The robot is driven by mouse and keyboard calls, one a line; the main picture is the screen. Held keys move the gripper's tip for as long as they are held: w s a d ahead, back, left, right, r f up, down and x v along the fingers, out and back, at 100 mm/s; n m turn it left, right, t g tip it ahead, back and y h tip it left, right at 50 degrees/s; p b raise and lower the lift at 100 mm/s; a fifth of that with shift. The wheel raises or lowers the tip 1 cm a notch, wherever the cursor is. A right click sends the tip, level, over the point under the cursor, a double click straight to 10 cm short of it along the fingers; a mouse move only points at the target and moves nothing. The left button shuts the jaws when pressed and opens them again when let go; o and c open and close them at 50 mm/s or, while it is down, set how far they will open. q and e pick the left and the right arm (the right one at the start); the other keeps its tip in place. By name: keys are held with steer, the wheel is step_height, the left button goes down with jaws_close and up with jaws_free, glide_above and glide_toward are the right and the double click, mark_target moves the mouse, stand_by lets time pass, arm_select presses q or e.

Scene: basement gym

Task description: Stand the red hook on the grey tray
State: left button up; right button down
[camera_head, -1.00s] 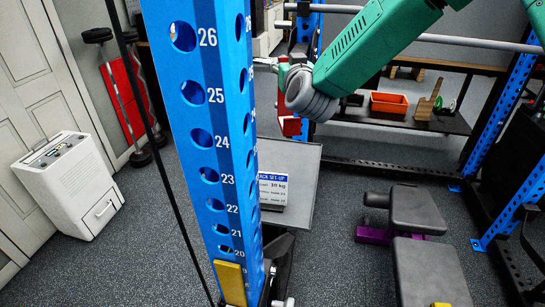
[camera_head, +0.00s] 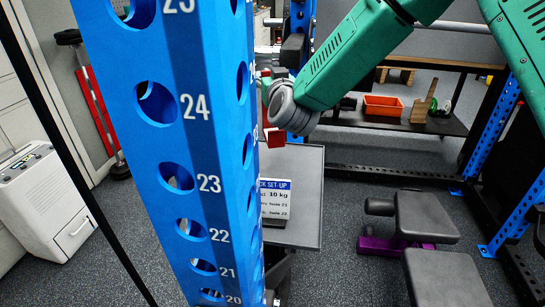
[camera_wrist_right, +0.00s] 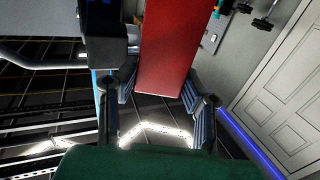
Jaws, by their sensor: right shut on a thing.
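The red hook (camera_head: 275,138) shows partly past the right edge of the blue post, above the far end of the grey tray (camera_head: 309,172). My right gripper (camera_head: 268,92) is shut on it and is largely hidden behind the post and my wrist. In the right wrist view the red hook (camera_wrist_right: 165,45) is a long red block between the two dark fingers of the right gripper (camera_wrist_right: 161,92). The tray's left part is hidden by the post. My left gripper is not in view.
The blue numbered post (camera_head: 190,150) stands close in front and blocks much of the view. A set-up sign (camera_head: 274,200) stands on the tray. A grey bench (camera_head: 425,215) is at the right. A shelf with an orange bin (camera_head: 384,105) is behind. A white appliance (camera_head: 45,200) stands left.

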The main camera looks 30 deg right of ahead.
step_height(320, 180, down, 4)
steer(key=a+r, duration=0.1)
steer(key=a, duration=0.1)
glide_above(266, 131)
steer(key=d, duration=0.2)
step_height(266, 131, down, 5)
steer(key=shift+b, duration=0.35)
steer(key=shift+w+f, duration=0.1)
steer(key=shift+f, duration=0.1)
steer(key=shift+a+r, duration=0.15)
steer(key=shift+a, duration=0.65)
steer(key=c, duration=1)
jaws_free()
steer(key=shift+a, duration=0.15)
steer(key=shift+c, duration=0.2)
steer(key=shift+d, duration=0.6)
steer(key=shift+s, duration=0.3)
steer(key=v, duration=1.1)
steer(key=shift+s+a, duration=0.25)
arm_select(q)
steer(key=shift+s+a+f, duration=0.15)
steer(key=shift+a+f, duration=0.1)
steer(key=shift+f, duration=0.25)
arm_select(e)
steer(key=shift+d, duration=0.15)
